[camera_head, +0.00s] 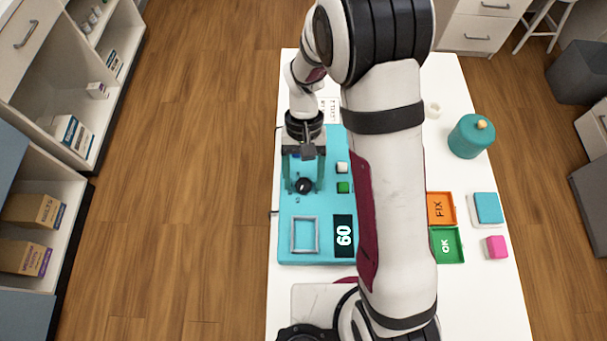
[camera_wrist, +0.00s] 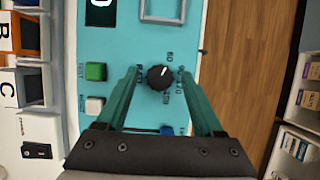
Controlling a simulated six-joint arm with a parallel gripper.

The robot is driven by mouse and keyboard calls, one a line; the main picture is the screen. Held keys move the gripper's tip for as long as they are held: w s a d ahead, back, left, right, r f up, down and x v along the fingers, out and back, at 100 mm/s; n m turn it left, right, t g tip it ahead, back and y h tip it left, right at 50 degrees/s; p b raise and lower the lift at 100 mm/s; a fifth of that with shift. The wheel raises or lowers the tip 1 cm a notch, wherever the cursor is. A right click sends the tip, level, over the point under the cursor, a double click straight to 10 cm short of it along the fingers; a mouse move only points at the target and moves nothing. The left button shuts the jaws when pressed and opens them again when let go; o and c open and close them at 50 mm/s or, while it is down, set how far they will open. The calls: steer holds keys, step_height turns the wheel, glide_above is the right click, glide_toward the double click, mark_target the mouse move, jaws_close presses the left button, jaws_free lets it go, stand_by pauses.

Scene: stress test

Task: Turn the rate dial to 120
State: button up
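The rate dial (camera_head: 303,186) is a round black knob on the teal panel (camera_head: 288,225). In the wrist view the dial (camera_wrist: 159,77) has a white pointer mark aimed toward the upper right, near the small printed 60. The other printed numbers around it are too small to read surely. The panel's dark display (camera_head: 344,235) reads 60. My gripper (camera_head: 304,186) is open, with its teal fingers on either side of the dial. The wrist view also shows my gripper (camera_wrist: 159,76) with a gap between each finger and the knob.
A green button (camera_head: 343,187) and a white button (camera_head: 342,168) are right of the dial. A raised grey frame (camera_head: 305,235) stands on the panel nearer the base. Orange FIX (camera_head: 439,209) and green OK (camera_head: 447,245) trays lie farther right, beyond my arm.

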jaws_close()
steer(key=shift+m, duration=0.3)
steer(key=m+y, duration=0.1)
steer(key=m, duration=0.2)
steer(key=shift+d+m+y, duration=0.1)
steer(key=shift+m+y, duration=0.2)
steer(key=m, duration=0.2)
steer(key=m+t+y, duration=0.1)
steer(key=m, duration=0.1)
steer(key=shift+s+d+m+y, duration=0.1)
steer(key=shift+d+m+y, duration=0.05)
steer(key=shift+m+y, duration=0.15)
steer(key=m, duration=0.2)
steer(key=m+t+y, duration=0.1)
steer(key=m, duration=0.1)
steer(key=shift+s+t, duration=0.1)
steer(key=shift+t, duration=0.2)
steer(key=shift+s+m+t, duration=0.1)
steer(key=shift+m+t, duration=0.7)
steer(key=shift+m, duration=1.6)
